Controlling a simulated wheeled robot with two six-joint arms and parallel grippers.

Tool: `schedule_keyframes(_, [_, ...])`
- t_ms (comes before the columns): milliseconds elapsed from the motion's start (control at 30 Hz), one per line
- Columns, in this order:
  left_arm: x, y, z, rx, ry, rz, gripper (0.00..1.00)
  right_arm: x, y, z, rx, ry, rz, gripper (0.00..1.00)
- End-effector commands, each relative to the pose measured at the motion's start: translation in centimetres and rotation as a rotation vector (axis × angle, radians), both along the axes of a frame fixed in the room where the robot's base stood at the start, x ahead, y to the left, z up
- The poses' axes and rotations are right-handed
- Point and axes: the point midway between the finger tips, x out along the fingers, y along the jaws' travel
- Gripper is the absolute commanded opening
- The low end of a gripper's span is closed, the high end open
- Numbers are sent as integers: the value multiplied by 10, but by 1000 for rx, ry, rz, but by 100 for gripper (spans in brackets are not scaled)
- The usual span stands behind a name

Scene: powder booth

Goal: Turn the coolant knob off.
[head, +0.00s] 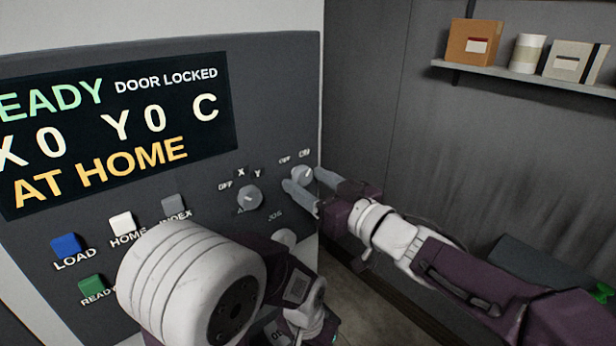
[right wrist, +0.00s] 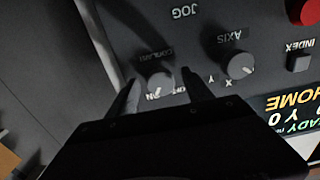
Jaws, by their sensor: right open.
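The coolant knob (head: 302,175) is a round grey knob near the panel's right edge, with OFF and ON printed above it. Its light mark seems to point toward ON. My right gripper (head: 302,188) reaches it from the right with its fingers open. In the right wrist view the coolant knob (right wrist: 160,82) sits between the two fingertips of my right gripper (right wrist: 160,84), with a gap showing on the right; contact on the left is unclear. My left gripper does not show.
The grey control panel (head: 270,100) also carries an axis knob (head: 249,197) left of the coolant knob, and load (head: 67,247), home (head: 122,223), index (head: 173,206) and ready (head: 90,284) buttons. A shelf (head: 520,75) with boxes hangs on the right wall.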

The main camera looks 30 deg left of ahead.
Motion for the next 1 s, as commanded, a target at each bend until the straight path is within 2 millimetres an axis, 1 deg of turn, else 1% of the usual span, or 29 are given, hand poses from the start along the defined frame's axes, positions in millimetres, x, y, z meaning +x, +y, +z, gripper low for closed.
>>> schedule_keyframes(100, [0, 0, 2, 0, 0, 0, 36, 3, 6, 0, -1, 0, -1, 59])
schedule_keyframes(300, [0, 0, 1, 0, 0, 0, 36, 3, 7, -1, -1, 0, -1, 59])
schedule_keyframes(333, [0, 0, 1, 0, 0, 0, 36, 3, 7, -1, -1, 0, -1, 56])
schedule_keyframes(533, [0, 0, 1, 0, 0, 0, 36, 3, 6, 0, -1, 0, -2, 1])
schedule_keyframes(767, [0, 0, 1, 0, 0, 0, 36, 3, 6, 0, -5, -11, -1, 0])
schedule_keyframes(1000, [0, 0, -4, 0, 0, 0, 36, 3, 6, -1, -41, -103, -2, 0])
